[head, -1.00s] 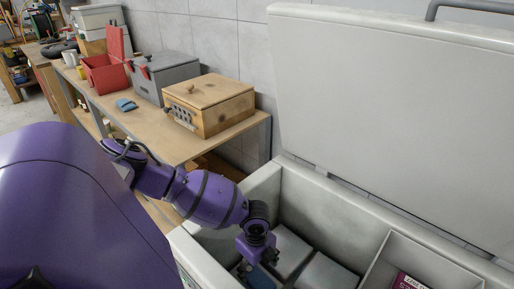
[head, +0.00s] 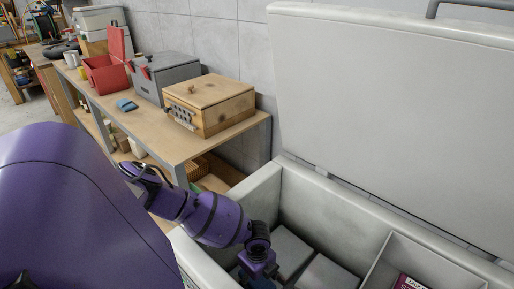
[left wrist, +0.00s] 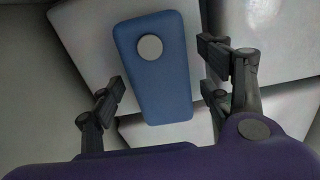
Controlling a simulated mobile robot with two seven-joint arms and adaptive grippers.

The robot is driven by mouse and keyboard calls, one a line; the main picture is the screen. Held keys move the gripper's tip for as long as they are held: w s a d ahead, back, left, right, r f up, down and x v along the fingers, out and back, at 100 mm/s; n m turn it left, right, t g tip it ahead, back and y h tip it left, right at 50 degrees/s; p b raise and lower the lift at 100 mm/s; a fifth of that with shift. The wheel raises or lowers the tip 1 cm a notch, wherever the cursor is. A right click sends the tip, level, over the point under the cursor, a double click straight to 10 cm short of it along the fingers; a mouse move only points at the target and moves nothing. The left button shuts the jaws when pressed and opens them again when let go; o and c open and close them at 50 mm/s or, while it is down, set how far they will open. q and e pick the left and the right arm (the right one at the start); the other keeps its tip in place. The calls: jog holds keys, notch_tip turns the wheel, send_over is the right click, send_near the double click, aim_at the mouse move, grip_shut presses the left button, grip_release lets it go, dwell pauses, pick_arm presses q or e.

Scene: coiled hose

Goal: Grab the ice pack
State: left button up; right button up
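The ice pack (left wrist: 157,80) is a blue rounded slab with a pale round cap, seen in the left wrist view. It lies on light grey boxes inside the open chest freezer (head: 255,190). My left gripper (left wrist: 165,90) is open, with one finger on each side of the pack's lower half in that view and gaps to both sides. In the head view my left gripper (head: 258,272) is down inside the freezer at the bottom of the picture, and the ice pack is hidden there. My right gripper is not in view.
The freezer's raised lid (head: 400,110) stands behind. A white inner bin (head: 420,258) with a dark red package (head: 408,283) is at the freezer's right. A workbench (head: 150,120) with a wooden box (head: 208,103) stands left of the freezer.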

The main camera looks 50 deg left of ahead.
pick_arm(q)
jog(key=c, duration=1.3)
